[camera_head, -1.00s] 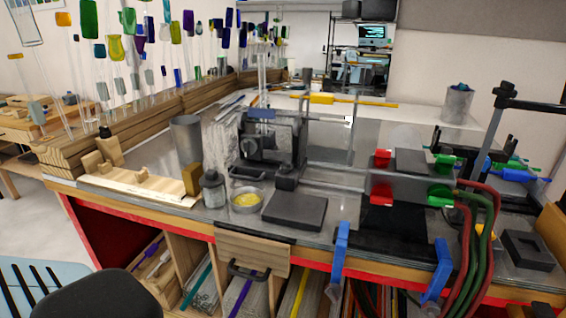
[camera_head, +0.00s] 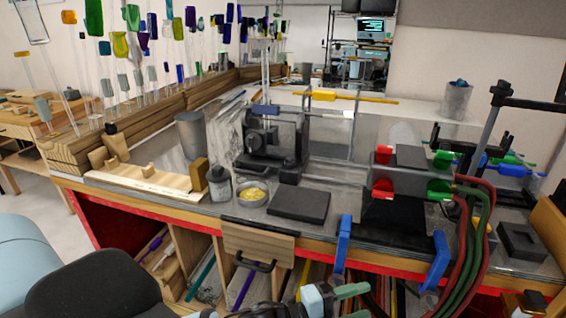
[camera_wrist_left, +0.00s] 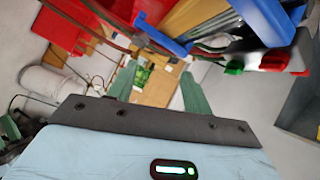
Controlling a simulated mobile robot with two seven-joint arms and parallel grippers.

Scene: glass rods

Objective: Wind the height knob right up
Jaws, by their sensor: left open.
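No part is clearly recognisable as the height knob. A black device (camera_head: 272,140) with a round front part stands mid-bench, beside a clear panel. The torch (camera_head: 408,180), a grey body with red knobs (camera_head: 383,188) on its left and green knobs (camera_head: 440,189) on its right, sits on a black base. My left gripper (camera_head: 362,299) is low in front of the bench, below its front edge and apart from the device and the torch. Its green fingers are spread and empty in the left wrist view (camera_wrist_left: 158,82). My right gripper is not recognisable in view.
Blue clamps (camera_head: 342,245) stand at the bench's front edge, above my left gripper. Red and green hoses (camera_head: 478,235) hang at the right. A black plate (camera_head: 299,204), yellow-filled dish (camera_head: 252,195) and jar (camera_head: 220,184) crowd the front. An open drawer (camera_head: 258,245) juts out.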

